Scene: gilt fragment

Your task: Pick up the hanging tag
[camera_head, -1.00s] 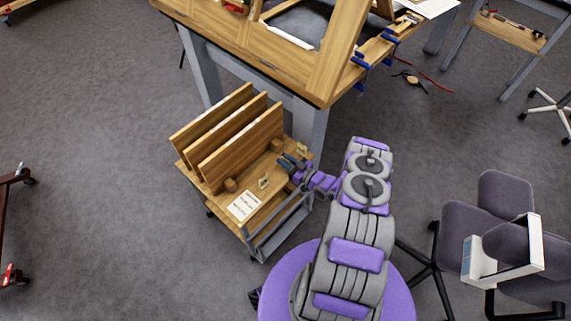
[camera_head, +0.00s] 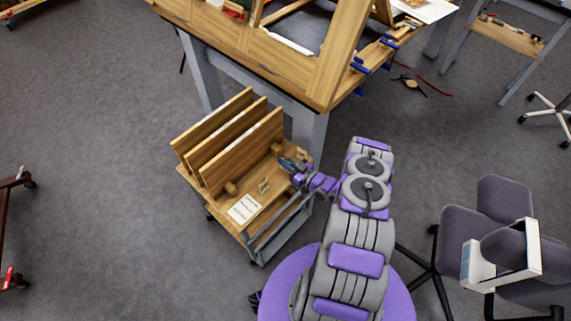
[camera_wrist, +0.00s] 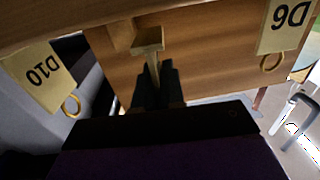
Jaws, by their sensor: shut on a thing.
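In the wrist view my gripper (camera_wrist: 156,84) is shut on a small tan tag (camera_wrist: 149,40) or its thin stem, which shows nearly edge-on just beyond the dark fingertips. Its face cannot be read. Tag D10 (camera_wrist: 38,78), with a brass ring, is at the left, and tag D6 (camera_wrist: 285,27), also with a ring, is at the upper right; both are apart from my fingers and appear upside down. In the head view my gripper (camera_head: 284,163) is low over the right end of a wooden cart (camera_head: 274,207), beside a small upright tag (camera_head: 263,185).
Several upright wooden boards (camera_head: 240,152) fill the cart's left side. A white printed card (camera_head: 243,208) lies at its front. The workbench (camera_head: 270,73) stands close behind. A purple-grey chair (camera_head: 470,235) stands right of my arm. Open floor lies left.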

